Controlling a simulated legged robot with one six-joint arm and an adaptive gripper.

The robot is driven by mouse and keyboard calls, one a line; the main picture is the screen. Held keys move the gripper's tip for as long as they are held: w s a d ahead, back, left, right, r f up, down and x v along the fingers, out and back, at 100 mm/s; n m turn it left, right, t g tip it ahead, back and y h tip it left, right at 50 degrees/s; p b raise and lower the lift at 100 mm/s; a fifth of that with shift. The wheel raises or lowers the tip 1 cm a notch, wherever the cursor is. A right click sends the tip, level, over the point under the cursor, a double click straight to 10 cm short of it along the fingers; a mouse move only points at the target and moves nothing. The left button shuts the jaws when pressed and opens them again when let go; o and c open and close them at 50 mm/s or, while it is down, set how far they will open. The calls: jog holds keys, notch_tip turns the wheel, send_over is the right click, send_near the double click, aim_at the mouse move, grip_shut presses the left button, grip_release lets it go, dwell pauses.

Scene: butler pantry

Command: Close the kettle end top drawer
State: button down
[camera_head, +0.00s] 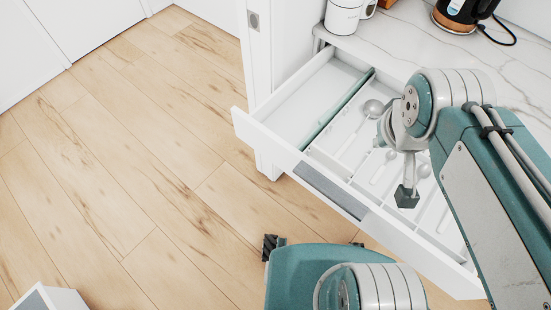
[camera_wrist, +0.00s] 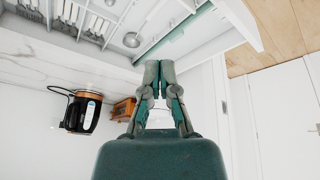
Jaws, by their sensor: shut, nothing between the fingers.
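The white top drawer (camera_head: 285,145) stands pulled well out from under the marble counter in the head view. A grey strip (camera_head: 332,190) runs along its front. Inside are a white tray with utensils and a teal divider (camera_head: 337,108). The drawer also shows at the top of the wrist view (camera_wrist: 240,20). My gripper (camera_head: 407,197) points down over the drawer, just behind its front panel; I cannot tell whether it touches anything. In the wrist view its two fingers (camera_wrist: 158,66) meet at the tips with nothing between them. The black kettle (camera_head: 459,12) is on the counter.
A white canister (camera_head: 343,16) stands near the counter's left end. The kettle's cord (camera_head: 503,30) curls on the marble (camera_head: 400,40). The wooden floor (camera_head: 130,150) left of the drawer is open. A white box-like thing (camera_head: 50,298) shows at the bottom left.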

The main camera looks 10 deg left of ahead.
jog(key=w+a+f+n+g+h, duration=0.1)
jog(key=w+a+f+n+h, duration=0.2)
jog(key=a+f+n+h, duration=0.3)
jog(key=w+a+f+n+g+h, duration=0.1)
jog(key=w+a+f+n+h, duration=0.25)
jog(key=a+f+n, duration=0.5)
jog(key=s+a+f+n+t+h, duration=0.2)
jog(key=a+f+n+t, duration=0.35)
jog(key=a+f, duration=0.2)
jog(key=n+t+y, duration=0.2)
jog(key=n+t, duration=0.5)
jog(key=n, duration=0.1)
send_near(270, 151)
jog(key=x, duration=0.7)
jog(key=shift+w+d+f, duration=0.1)
jog(key=shift+w+d, duration=0.1)
jog(key=shift+w, duration=0.15)
jog(key=shift+w, duration=0.1)
